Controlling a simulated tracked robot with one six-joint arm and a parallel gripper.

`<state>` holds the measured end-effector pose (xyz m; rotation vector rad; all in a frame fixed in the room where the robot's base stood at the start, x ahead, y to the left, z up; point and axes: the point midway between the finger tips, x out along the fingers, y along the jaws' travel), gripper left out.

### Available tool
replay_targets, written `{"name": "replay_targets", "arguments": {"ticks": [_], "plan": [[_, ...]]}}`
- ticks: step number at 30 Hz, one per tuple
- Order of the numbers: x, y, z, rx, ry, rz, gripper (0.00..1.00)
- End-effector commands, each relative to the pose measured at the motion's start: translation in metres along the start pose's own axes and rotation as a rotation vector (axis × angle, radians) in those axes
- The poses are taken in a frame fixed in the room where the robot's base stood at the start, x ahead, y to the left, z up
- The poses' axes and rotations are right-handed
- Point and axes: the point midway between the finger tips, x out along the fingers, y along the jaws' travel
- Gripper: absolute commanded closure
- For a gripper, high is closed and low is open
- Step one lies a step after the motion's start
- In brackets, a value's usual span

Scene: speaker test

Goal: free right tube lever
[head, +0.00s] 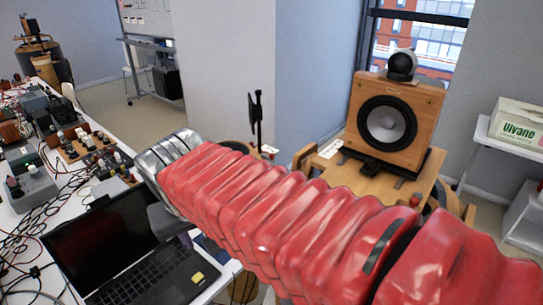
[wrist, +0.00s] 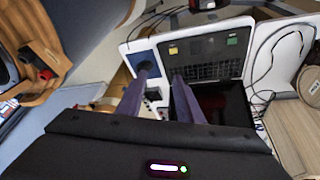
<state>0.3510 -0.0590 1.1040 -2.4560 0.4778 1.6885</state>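My gripper (wrist: 160,78) shows in the wrist view as two purple-grey fingers, apart with nothing between them. They are in front of an open laptop (wrist: 203,48) on the white table. In the head view my red-sleeved arm crosses the foreground, and I cannot make out the fingers. A thin black upright piece (head: 256,118) stands behind the arm, its lower end near wooden parts partly hidden by the arm. I cannot tell whether it is the right tube lever.
The laptop (head: 150,275) lies on the white table at lower left, near cables and several small devices (head: 33,185). A wooden piece with black and red parts (wrist: 36,62) is at the left of the wrist view.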

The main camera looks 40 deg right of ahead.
Motion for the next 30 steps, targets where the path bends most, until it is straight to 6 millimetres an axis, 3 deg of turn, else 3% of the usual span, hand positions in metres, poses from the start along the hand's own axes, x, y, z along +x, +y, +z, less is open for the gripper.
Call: {"name": "replay_targets", "arguments": {"ticks": [15,30], "plan": [[0.035,0.059,-0.102,0.383,-0.043,0.342,0.67],[0.087,0.119,-0.193,0.74,0.086,0.68,0.67]]}}
